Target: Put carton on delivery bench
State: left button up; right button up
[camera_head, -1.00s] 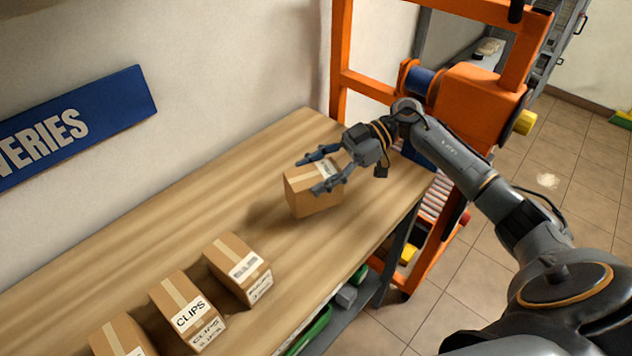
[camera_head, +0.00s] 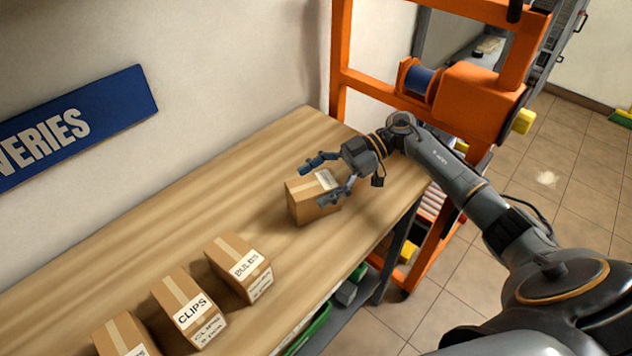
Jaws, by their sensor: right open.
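A brown carton (camera_head: 304,202) with a pale label on top stands on the wooden bench (camera_head: 150,233), toward its far right end. The blue wall sign (camera_head: 75,125) behind the bench ends in "VERIES". My right gripper (camera_head: 320,182) is open at the carton, with one finger above its back edge and the other near its front right side. I cannot tell whether the fingers touch the carton. My left gripper is not in view.
Several more cartons stand in a row nearer on the bench: one marked BULBS (camera_head: 239,268), one marked CLIPS (camera_head: 188,308), and one cut off below (camera_head: 123,335). An orange frame (camera_head: 342,60) stands at the bench's far end. Bare bench lies between the BULBS carton and the far carton.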

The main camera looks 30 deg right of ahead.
jog(key=shift+r, duration=0.15)
jog(key=b+v, duration=0.3)
jog(key=v, duration=0.9)
